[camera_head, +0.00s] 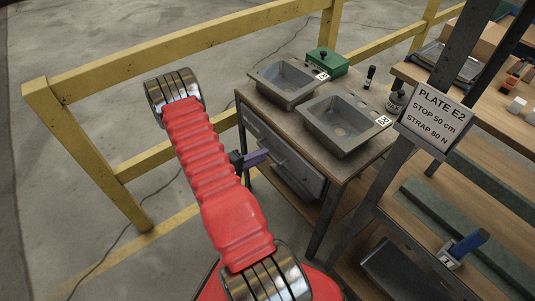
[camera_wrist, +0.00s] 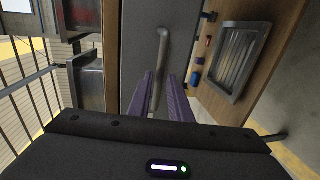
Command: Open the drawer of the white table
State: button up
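The table (camera_head: 343,168) has a brownish top and dark legs rather than looking white. Its grey drawer front (camera_head: 284,150) faces my arm and shows close up in the wrist view (camera_wrist: 137,38). A grey bar handle (camera_wrist: 160,52) stands out from the drawer front. My gripper (camera_head: 258,158) has purple fingers and is at the drawer front. In the wrist view, my gripper (camera_wrist: 160,82) is open, with the handle running between its fingers and a gap visible beside it. I cannot tell whether the drawer is fully closed.
Two metal sinks (camera_head: 284,84) and a green box (camera_head: 327,62) stand on the table. A yellow railing (camera_head: 170,58) runs behind and left of my arm. A sloping dark post with a sign (camera_head: 436,116) and a wooden bench (camera_head: 485,150) are at the right.

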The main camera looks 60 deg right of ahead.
jog(key=shift+x, duration=1.95)
jog(key=c, duration=0.4)
grip_shut()
jog(key=shift+a, duration=0.2)
